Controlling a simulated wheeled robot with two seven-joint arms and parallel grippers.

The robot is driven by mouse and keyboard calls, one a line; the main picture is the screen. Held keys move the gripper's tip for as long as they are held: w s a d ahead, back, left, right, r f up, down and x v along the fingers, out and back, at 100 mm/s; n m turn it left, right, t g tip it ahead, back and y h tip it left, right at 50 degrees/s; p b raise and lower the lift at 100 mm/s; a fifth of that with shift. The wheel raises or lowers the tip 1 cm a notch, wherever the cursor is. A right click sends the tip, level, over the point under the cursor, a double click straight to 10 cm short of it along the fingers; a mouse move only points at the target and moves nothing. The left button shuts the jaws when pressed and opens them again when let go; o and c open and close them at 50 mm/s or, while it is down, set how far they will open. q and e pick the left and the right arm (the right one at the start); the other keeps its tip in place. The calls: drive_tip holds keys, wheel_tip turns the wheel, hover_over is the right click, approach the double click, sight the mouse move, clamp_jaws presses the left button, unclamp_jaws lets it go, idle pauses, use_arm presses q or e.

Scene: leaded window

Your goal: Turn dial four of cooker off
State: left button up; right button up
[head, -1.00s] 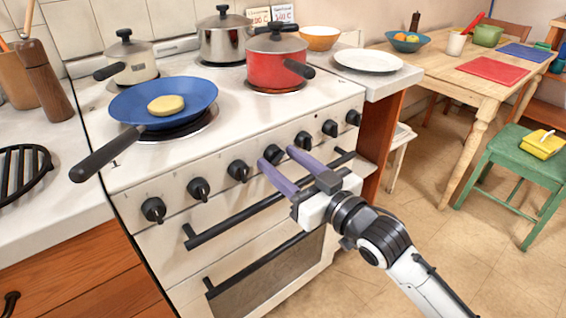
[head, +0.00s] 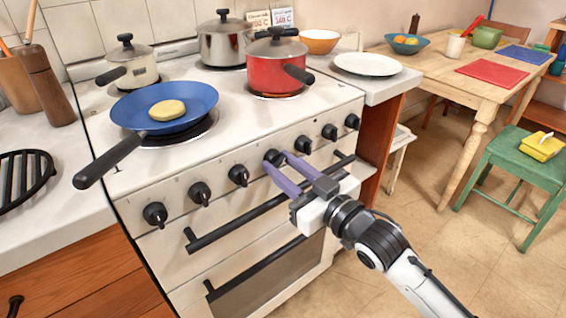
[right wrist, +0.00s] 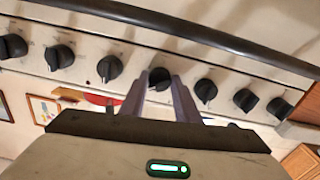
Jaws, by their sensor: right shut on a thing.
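The cooker (head: 225,215) is cream, with a row of several black dials along its front. Dial four (head: 273,156), the middle one of the row, is between the purple fingertips of my right gripper (head: 276,161). In the right wrist view, the fingers (right wrist: 159,92) close on both sides of dial four (right wrist: 159,77). My right gripper is shut on it. I cannot tell which way its pointer faces. My left gripper is not in view.
Neighbouring dials stand close on both sides, dial three (head: 238,173) and dial five (head: 303,144). An oven handle bar (head: 240,218) runs just below the dials. A blue frying pan (head: 195,98) and a red pot (head: 265,72) stand on the hob.

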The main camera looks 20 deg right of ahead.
drive_tip(key=shift+r+n+p, duration=0.15)
drive_tip(key=shift+n+p, duration=0.95)
drive_tip(key=shift+n, duration=0.1)
drive_tip(key=shift+n+p, duration=0.35)
drive_tip(key=shift+n, duration=0.05)
drive_tip(key=shift+n+p, duration=0.65)
drive_tip(key=shift+n, duration=0.25)
drive_tip(key=shift+n+p, duration=0.5)
drive_tip(key=shift+n, duration=0.4)
drive_tip(key=shift+n+p, duration=0.5)
drive_tip(key=shift+n, duration=1.3)
drive_tip(key=shift+p, duration=0.3)
drive_tip(key=shift+n, duration=0.3)
